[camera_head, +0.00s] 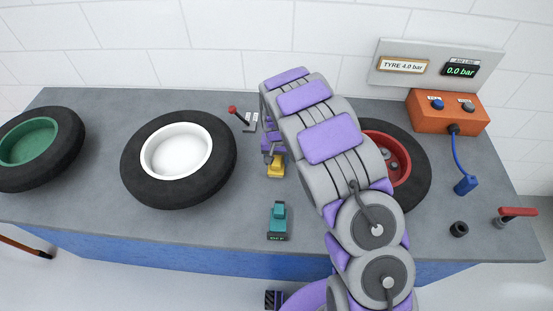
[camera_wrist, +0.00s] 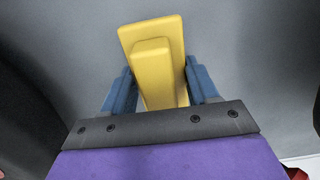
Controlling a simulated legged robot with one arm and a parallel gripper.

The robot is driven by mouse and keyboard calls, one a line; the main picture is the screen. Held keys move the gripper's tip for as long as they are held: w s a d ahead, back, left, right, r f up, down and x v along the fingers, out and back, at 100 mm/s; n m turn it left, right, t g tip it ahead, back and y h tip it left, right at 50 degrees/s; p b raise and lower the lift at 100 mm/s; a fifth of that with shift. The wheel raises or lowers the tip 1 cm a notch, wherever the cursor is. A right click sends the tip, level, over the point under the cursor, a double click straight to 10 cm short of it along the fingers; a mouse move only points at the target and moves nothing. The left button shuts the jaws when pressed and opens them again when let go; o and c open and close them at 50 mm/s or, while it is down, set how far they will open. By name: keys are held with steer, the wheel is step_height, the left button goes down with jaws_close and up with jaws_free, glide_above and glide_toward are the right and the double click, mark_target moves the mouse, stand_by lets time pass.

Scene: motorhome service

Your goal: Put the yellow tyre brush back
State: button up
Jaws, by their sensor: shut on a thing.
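The yellow tyre brush (camera_head: 276,168) is at the middle of the grey bench, between the white-rimmed tyre and the red-rimmed tyre. My gripper (camera_head: 268,157) is shut on it, and my arm reaches over from the right. In the wrist view the yellow brush (camera_wrist: 155,65) sits between the two blue fingers of my gripper (camera_wrist: 162,90). Whether the brush touches the bench is hard to tell.
The white-rimmed tyre (camera_head: 134,160) lies left, the green-rimmed tyre (camera_head: 66,150) further left. The red-rimmed tyre (camera_head: 415,165) is partly behind my arm. A teal object (camera_head: 278,222) stands near the front edge. A red-knobbed lever (camera_head: 239,116) is behind. An orange box (camera_head: 450,115) stands right.

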steer(key=shift+f, duration=0.1)
steer(key=o, duration=1)
step_height(320, 180, up, 12)
steer(key=p, duration=0.3)
steer(key=s+d+r, duration=1.2)
steer(key=s+r, duration=0.2)
steer(key=s, duration=0.1)
steer(key=s+d+r+g, duration=0.1)
steer(key=s+d, duration=0.1)
steer(key=s, duration=1)
steer(key=s+d+r, duration=0.2)
steer(key=s, duration=1.1)
steer(key=shift+d+r+g, duration=0.2)
steer(key=shift+r+g, duration=0.05)
steer(key=shift+g, duration=0.15)
